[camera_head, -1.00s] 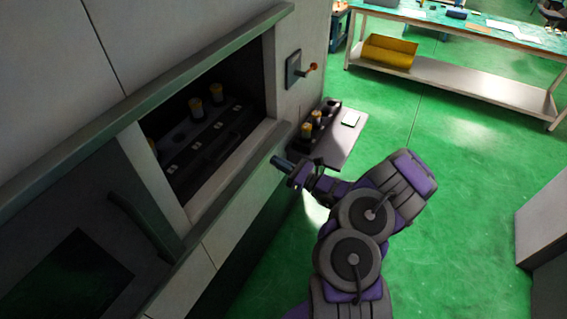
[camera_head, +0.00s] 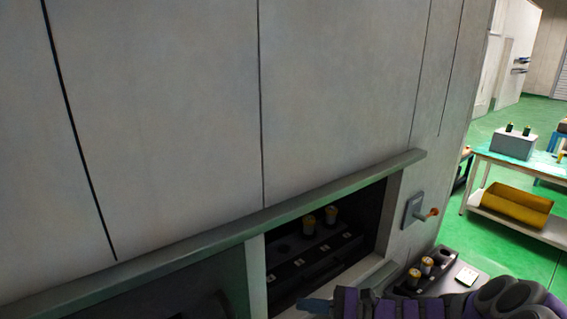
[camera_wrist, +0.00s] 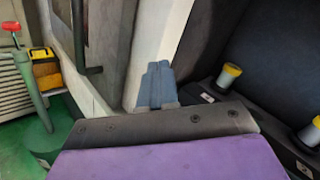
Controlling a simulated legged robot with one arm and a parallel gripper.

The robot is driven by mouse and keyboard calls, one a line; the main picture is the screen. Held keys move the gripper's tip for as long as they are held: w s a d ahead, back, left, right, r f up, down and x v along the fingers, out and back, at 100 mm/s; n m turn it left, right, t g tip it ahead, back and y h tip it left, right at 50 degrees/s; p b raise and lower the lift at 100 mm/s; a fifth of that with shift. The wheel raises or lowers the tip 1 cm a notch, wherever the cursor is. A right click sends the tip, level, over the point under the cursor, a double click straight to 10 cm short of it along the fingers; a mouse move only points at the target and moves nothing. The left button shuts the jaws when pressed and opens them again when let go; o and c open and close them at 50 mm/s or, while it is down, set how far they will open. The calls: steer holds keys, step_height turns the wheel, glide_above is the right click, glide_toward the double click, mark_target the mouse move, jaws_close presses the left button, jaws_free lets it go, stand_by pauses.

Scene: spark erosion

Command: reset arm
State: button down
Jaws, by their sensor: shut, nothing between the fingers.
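My arm, purple and dark grey, reaches in along the bottom right of the head view. My gripper (camera_head: 318,305) is at the lower edge of the machine's opening, just outside it. In the wrist view its blue-grey fingers (camera_wrist: 156,85) are together, with nothing between them. The opening (camera_head: 325,262) holds a dark rack (camera_head: 315,263) with several numbered places. The wrist view also shows two yellow-topped cylinders (camera_wrist: 229,76) to the right of the fingers.
A side shelf with a dark holder (camera_head: 408,289) and yellow-topped cylinders (camera_head: 427,266) stands right of the opening. A table with a yellow bin (camera_head: 515,205) is farther right. Green floor there is clear.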

steer(key=s+a+r+n+g+h, duration=0.15)
steer(key=s+n+g+h, duration=0.3)
steer(key=s, duration=0.55)
steer(key=s+a+n+g+h, duration=0.35)
steer(key=s+n, duration=0.25)
steer(key=s, duration=0.4)
steer(key=s+d+f+n+t+h+b, duration=0.1)
steer(key=s+d+n+t+h, duration=0.2)
steer(key=s+d+h, duration=0.7)
steer(key=d+n, duration=0.1)
steer(key=d, duration=0.2)
steer(key=shift+s+d, duration=0.15)
steer(key=shift+s, duration=0.2)
